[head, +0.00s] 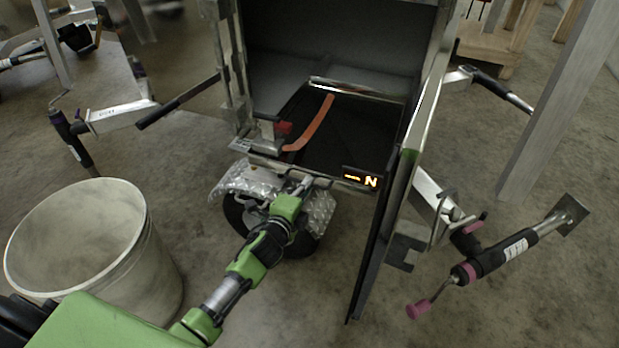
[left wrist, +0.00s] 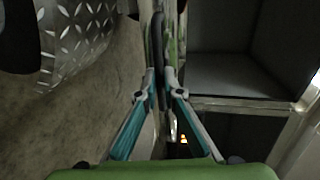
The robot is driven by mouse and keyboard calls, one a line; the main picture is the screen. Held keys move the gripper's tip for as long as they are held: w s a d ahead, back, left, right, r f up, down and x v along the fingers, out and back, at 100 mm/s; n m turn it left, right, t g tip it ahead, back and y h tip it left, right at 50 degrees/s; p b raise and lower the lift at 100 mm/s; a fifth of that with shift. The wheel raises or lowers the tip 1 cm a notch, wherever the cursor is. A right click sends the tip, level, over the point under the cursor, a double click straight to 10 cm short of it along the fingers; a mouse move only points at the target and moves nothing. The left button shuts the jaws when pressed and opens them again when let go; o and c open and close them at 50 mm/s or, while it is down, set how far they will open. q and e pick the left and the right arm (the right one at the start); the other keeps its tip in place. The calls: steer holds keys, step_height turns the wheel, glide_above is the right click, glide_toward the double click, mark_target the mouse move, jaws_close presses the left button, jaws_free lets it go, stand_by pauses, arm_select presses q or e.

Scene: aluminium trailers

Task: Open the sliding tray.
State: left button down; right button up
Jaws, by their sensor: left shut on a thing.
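The sliding tray (head: 350,130) is a dark flat tray with metal edges, low in the open trailer compartment. An orange strap (head: 314,124) lies on it, and a glowing N shows at its front right corner. My left gripper (head: 303,186) is at the tray's front edge, its fingers shut on the tray's handle. In the left wrist view the two fingers (left wrist: 160,75) close around a thin dark bar (left wrist: 158,35), which is the handle. The fingertips partly hide the handle. My right gripper is not in view.
A large pale bucket (head: 150,240) stands at the left, close to my left arm. The trailer door (head: 385,225) hangs open right of the tray. A wheel under a tread-plate fender (head: 240,180) sits below the tray. A jack (head: 510,250) sticks out at the right.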

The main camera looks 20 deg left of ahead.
arm_select(q)
steer(key=shift+s, duration=0.5)
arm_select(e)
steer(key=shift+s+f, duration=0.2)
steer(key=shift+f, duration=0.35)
arm_select(q)
steer(key=c, duration=2.4)
jaws_free()
steer(key=shift+c, duration=0.2)
steer(key=v, duration=1.2)
